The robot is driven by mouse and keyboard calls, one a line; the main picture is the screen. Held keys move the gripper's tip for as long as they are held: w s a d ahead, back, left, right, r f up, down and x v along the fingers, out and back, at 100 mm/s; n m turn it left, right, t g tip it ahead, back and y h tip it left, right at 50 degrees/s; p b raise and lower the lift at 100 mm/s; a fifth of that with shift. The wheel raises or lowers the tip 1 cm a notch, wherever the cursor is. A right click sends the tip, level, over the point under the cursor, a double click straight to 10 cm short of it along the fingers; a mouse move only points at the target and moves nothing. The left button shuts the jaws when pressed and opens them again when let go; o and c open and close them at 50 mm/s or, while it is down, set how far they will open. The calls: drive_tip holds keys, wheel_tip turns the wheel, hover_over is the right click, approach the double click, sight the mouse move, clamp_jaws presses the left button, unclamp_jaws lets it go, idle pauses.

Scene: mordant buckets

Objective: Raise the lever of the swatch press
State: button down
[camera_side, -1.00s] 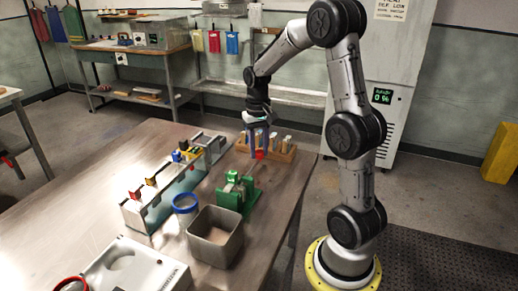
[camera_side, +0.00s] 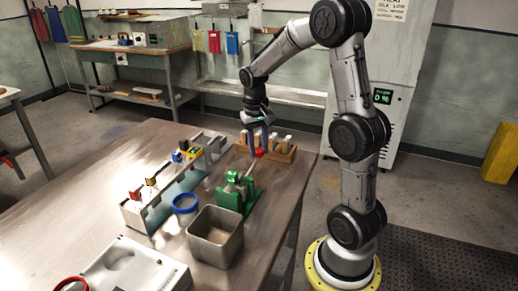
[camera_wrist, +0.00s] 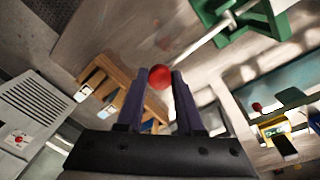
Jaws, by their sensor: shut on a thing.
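The green swatch press (camera_side: 232,197) stands on the table near its right edge. Its pale lever rod slants up from the green pivot block to a red ball knob (camera_side: 259,153). My gripper (camera_side: 259,148) is shut on the red knob, tilted. In the wrist view the knob (camera_wrist: 160,77) sits between my two fingertips (camera_wrist: 157,80), and the rod runs up and right to the green press (camera_wrist: 247,25).
A wooden block with several upright pieces (camera_side: 284,156) is close behind my gripper. A rack with coloured tags (camera_side: 160,195) lies to the left.

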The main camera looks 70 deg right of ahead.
drive_tip(key=shift+w+a+r+h, duration=0.1)
drive_tip(key=shift+a+r+h, duration=0.3)
drive_tip(key=shift+r+h, duration=0.2)
drive_tip(key=shift+a+r+h, duration=0.35)
drive_tip(key=shift+r+h, duration=0.15)
drive_tip(key=shift+r, duration=0.05)
drive_tip(key=shift+a+r, duration=0.55)
drive_tip(key=shift+a, duration=0.05)
drive_tip(key=shift+a+r, duration=0.15)
drive_tip(key=shift+a, duration=0.25)
drive_tip(key=c, duration=0.5)
unclamp_jaws()
drive_tip(key=shift+c, duration=0.2)
